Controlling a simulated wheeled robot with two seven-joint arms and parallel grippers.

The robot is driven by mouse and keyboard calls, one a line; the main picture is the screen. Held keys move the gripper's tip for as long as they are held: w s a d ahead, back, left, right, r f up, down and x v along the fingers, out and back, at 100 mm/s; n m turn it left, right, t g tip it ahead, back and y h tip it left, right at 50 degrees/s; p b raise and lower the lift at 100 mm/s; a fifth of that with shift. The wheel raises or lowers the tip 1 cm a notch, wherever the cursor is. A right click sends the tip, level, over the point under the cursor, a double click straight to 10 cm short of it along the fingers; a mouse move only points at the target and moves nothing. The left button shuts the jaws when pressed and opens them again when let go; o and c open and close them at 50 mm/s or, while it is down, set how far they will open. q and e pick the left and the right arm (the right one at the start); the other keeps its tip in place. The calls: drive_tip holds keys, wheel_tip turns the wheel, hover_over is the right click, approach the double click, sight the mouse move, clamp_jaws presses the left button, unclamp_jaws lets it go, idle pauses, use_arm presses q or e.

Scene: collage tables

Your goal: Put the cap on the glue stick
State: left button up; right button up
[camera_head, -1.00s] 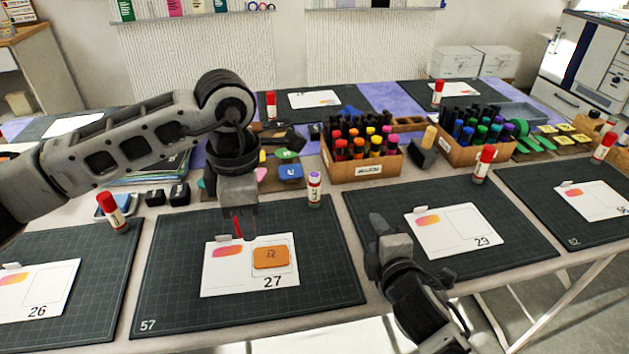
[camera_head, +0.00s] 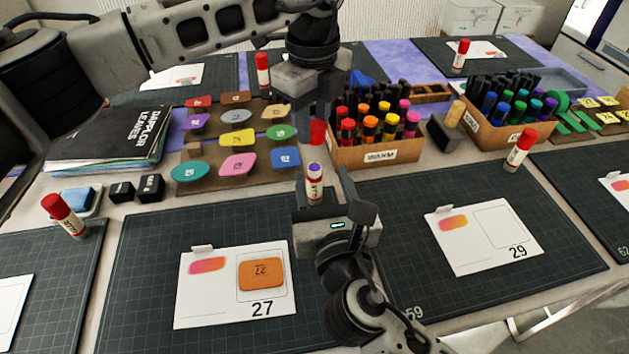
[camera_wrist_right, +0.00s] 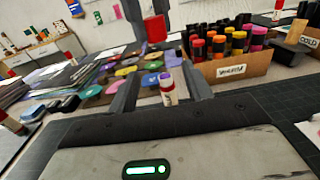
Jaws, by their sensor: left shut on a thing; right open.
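The uncapped glue stick (camera_head: 314,190) stands upright behind the mat of card 27, its purple tip showing. It also shows in the right wrist view (camera_wrist_right: 168,92). My left gripper (camera_head: 317,122) is shut on the red cap (camera_head: 317,132) and holds it above and a little behind the glue stick. The cap also shows in the right wrist view (camera_wrist_right: 155,28), above the stick. My right gripper (camera_head: 328,188) is open, its fingers reaching toward the glue stick from the front. The stick shows between those fingers; I cannot tell whether they touch it.
A marker box (camera_head: 375,155) stands close behind to the right. A tray of coloured pieces (camera_head: 210,180) lies to the left. Capped glue sticks stand at other places, one at the left (camera_head: 63,215) and one at the right (camera_head: 520,150). Card 27 (camera_head: 220,300) lies in front.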

use_arm(q)
drive_tip(key=shift+s, duration=0.1)
use_arm(e)
approach(316, 189)
drive_tip(key=w, duration=0.3)
drive_tip(key=shift+w+a+r, duration=0.15)
drive_tip(key=shift+w+a, duration=0.2)
drive_tip(key=shift+a, duration=0.05)
drive_tip(key=w, duration=0.5)
drive_tip(key=w+a, duration=0.1)
drive_tip(key=w, duration=0.1)
drive_tip(key=shift+w+a, duration=0.15)
drive_tip(key=shift+w, duration=0.05)
clamp_jaws()
use_arm(q)
drive_tip(key=shift+a+f, duration=0.1)
drive_tip(key=shift+f, duration=2.4)
